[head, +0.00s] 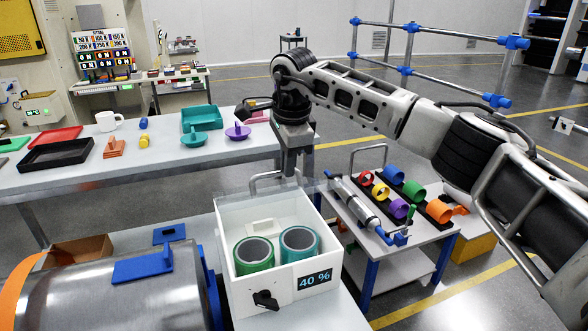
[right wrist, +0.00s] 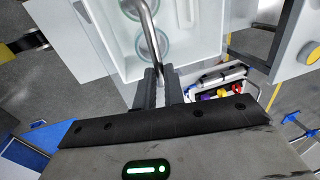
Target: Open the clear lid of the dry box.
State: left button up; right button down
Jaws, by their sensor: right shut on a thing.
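The white dry box (head: 245,298) stands on the near bench, with a 40 % display and a black knob on its front. A green roll (head: 253,256) and a teal roll (head: 299,246) are inside. Its clear lid (head: 322,186) shows only faintly at the far top edge; I cannot tell its exact angle. My right gripper (head: 291,170) is shut on the lid's metal handle (head: 262,179) above the box's far side. In the right wrist view, the fingers (right wrist: 160,84) clasp the handle bar (right wrist: 150,35), with the rolls below. My left gripper is not in view.
A steel drum (head: 120,295) with blue parts lies left of the box. A cart (head: 390,243) with coloured rings and a cylinder stands to the right. A long table (head: 180,165) with trays and a mug is behind. Floor shows beyond the cart.

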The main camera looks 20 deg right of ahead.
jog(key=shift+w+r+p, duration=0.9)
jog(key=shift+p, duration=0.05)
jog(key=shift+w+r+p, duration=0.35)
jog(key=shift+w+p, duration=0.45)
jog(key=shift+p, duration=0.05)
jog(key=c, duration=1.5)
grip_release()
jog(key=shift+w+f, duration=0.2)
jog(key=s+r, duration=0.1)
jog(key=r, duration=0.4)
jog(key=s+r, duration=0.1)
jog(key=r, duration=0.4)
jog(key=s+r+b, duration=0.1)
jog(key=r, duration=0.5)
jog(key=shift+f, duration=0.1)
